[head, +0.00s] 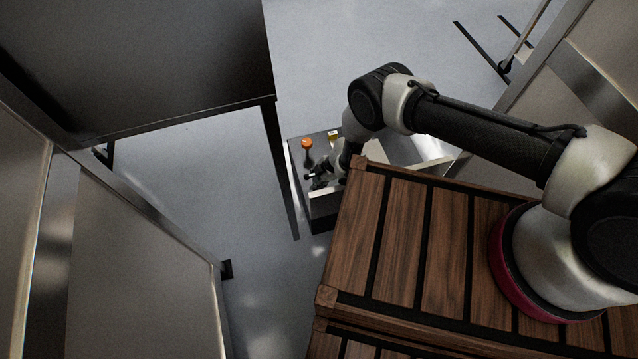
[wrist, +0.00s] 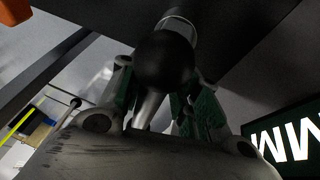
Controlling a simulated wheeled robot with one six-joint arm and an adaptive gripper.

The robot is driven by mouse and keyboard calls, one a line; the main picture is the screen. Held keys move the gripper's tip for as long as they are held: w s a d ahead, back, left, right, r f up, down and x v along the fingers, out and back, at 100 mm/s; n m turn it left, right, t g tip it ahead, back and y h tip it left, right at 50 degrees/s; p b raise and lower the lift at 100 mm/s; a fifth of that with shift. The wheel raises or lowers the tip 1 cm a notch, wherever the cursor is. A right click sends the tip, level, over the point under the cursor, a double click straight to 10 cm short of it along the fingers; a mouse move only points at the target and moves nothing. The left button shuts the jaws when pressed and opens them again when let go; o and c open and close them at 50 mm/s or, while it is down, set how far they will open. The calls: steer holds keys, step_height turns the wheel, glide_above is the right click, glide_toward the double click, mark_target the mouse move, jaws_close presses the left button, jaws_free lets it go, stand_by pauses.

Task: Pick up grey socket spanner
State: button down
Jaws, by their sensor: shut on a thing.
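My gripper (head: 322,178) is low over the dark bench or case beside the wooden deck. In the wrist view its two green-padded fingers (wrist: 160,95) are closed on a tool, which I take to be the grey socket spanner (wrist: 150,108). A dark rounded part (wrist: 165,58) of it stands between the fingers, with a light grey cylindrical end beyond. My fingers and wrist hide much of it. In the head view the held tool is too small and covered to make out. I cannot tell whether it touches the surface below.
A dark table (head: 150,60) and metal panels stand left; grey floor lies between.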

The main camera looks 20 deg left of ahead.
steer(key=shift+r, duration=0.1)
step_height(320, 180, up, 18)
stand_by(0.5)
stand_by(0.8)
